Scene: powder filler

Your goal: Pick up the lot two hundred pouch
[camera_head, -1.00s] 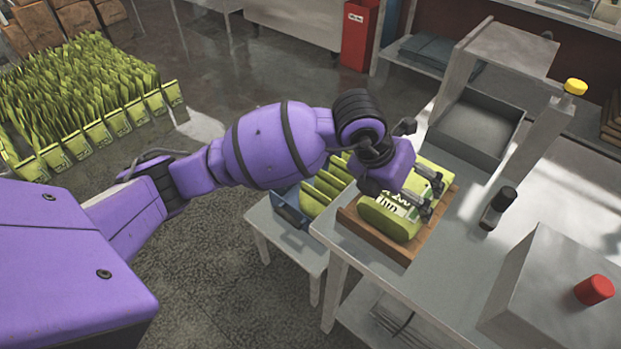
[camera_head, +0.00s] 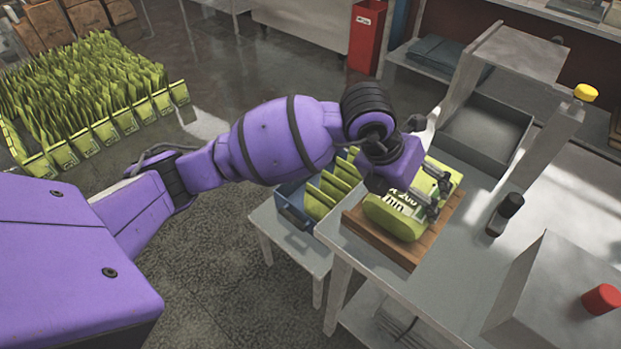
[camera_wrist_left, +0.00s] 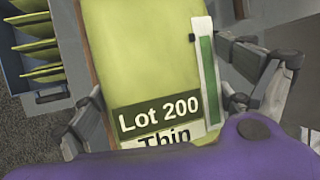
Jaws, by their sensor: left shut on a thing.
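The lot two hundred pouch (camera_head: 405,222) is yellow-green and lies over a wooden tray (camera_head: 372,246) on the grey table. In the left wrist view the pouch (camera_wrist_left: 140,60) fills the middle, with a dark "Lot 200" label, the word "Thin" below it and a green strip at its right side. My left gripper (camera_head: 436,196) is shut on the pouch from above, with a finger at each side in the left wrist view (camera_wrist_left: 165,98). My arm hides part of the pouch in the head view. My right gripper is not in view.
A blue bin (camera_head: 294,213) with several green pouches stands on a lower table left of the tray. A grey metal pan (camera_head: 485,130), a black-capped bottle (camera_head: 503,214) and a box with a red button (camera_head: 603,299) stand to the right. Many pouches (camera_head: 85,95) stand far left.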

